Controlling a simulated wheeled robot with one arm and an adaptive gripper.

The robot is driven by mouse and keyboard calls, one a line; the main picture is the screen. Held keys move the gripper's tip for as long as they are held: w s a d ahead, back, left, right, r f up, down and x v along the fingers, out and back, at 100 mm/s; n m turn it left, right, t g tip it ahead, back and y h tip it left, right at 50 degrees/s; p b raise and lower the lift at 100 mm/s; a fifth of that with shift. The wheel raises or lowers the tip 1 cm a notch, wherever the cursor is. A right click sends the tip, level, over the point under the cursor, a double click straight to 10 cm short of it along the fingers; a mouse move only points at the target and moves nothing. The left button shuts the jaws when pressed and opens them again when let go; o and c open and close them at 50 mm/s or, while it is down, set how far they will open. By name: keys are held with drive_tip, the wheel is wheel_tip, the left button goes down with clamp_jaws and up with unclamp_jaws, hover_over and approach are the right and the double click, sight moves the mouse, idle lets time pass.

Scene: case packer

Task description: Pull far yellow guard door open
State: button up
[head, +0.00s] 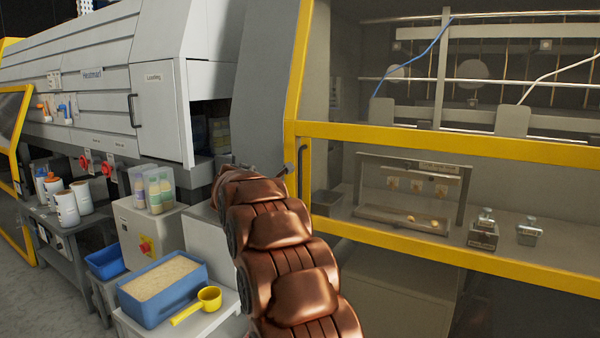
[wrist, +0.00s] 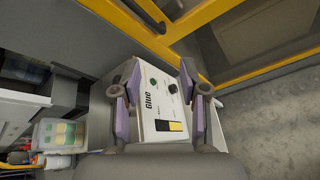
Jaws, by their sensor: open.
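A large yellow-framed guard door (head: 450,147) with clear panels fills the right of the head view. A dark vertical handle (head: 302,172) is on its left post. Another yellow guard frame (head: 12,90) shows at the far left edge. My gripper (head: 285,172) is at the end of my brown arm, close to the handle; its fingers are mostly hidden there by the arm. In the wrist view my gripper (wrist: 160,78) is open, with nothing visible between its purple-padded fingers. The yellow frame (wrist: 180,45) and dark bars, perhaps the handle, lie beyond the fingertips.
A white Glue box (wrist: 160,112) lies behind the fingers in the wrist view. Left of my arm are a blue bin of pellets (head: 165,290), a yellow scoop (head: 197,305) and a bench (head: 75,220) with bottles. Grey floor (wrist: 270,110) is clear at the wrist view's right.

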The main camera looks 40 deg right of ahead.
sight(299, 168)
drive_tip(key=w+d+n+t+h+p, duration=0.1)
drive_tip(key=w+d+n, duration=0.1)
drive_tip(key=d, duration=0.4)
drive_tip(key=w+d+r+n+h+p, duration=0.1)
drive_tip(key=w+d+n+p, duration=0.1)
drive_tip(key=w+d, duration=0.3)
drive_tip(key=w+d+r+n+t+h+p, duration=0.1)
drive_tip(key=w+d+n+p, duration=0.1)
drive_tip(key=w+d+n, duration=0.2)
drive_tip(key=shift+w+d+r+t+h, duration=0.1)
drive_tip(key=shift+d+t+h, duration=0.1)
drive_tip(key=shift+d, duration=0.5)
drive_tip(key=shift+w+d+t+h, duration=0.1)
drive_tip(key=shift+d+h, duration=0.1)
drive_tip(key=shift+d, duration=0.5)
drive_tip(key=shift+w+d+p, duration=0.3)
drive_tip(key=shift+d+p, duration=0.25)
drive_tip(key=shift+p, duration=0.7)
drive_tip(key=shift+w+d+f+p, duration=0.1)
drive_tip(key=shift+d+f+p, duration=0.15)
drive_tip(key=shift+p, duration=0.25)
drive_tip(key=shift+c, duration=0.3)
clamp_jaws()
